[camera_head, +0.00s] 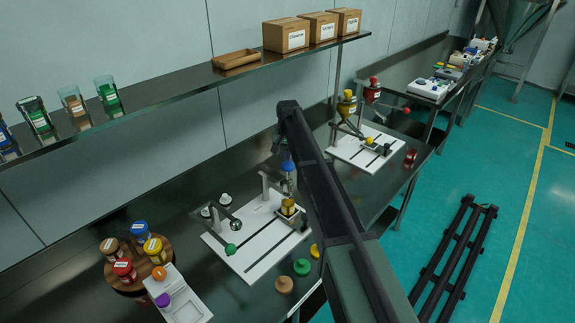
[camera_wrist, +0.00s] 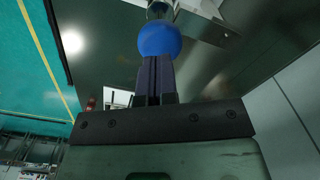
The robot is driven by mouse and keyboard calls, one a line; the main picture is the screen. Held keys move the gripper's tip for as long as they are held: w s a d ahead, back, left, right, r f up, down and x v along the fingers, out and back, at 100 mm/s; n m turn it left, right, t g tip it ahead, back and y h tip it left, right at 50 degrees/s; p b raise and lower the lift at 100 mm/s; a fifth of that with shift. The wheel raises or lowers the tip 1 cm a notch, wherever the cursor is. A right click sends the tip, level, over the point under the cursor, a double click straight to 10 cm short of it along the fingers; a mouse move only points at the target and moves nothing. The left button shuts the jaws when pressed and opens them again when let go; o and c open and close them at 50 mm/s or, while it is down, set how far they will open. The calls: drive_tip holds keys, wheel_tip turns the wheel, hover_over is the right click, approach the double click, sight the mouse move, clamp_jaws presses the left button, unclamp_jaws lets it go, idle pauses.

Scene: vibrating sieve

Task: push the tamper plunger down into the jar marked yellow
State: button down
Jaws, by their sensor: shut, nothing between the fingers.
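The tamper's blue ball knob (camera_head: 288,165) stands above a jar with yellow contents or marking (camera_head: 288,208) on the white station board (camera_head: 250,240). In the wrist view the blue knob (camera_wrist: 158,39) is directly in front of my gripper (camera_wrist: 155,60). The two dark fingers are shut together with nothing between them. Their tips are at the knob, touching it or very close; I cannot tell which. Part of the tamper shows beyond the knob. In the head view my arm hides much of the gripper.
A round wooden holder (camera_head: 119,282) with several colour-lidded jars stands at the left. Loose lids, including a green one (camera_head: 302,267), lie in front of the board. A second white board (camera_head: 352,153) is further back. A shelf (camera_head: 180,92) runs above the bench.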

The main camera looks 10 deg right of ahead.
sight(288, 164)
drive_tip(key=shift+f, duration=0.1)
drive_tip(key=shift+f+b, duration=3.7)
drive_tip(key=shift+b, duration=0.1)
drive_tip(key=shift+r, duration=0.1)
wheel_tip(288, 164, up, 11)
drive_tip(key=p, duration=1.1)
drive_tip(key=shift+r, duration=0.15)
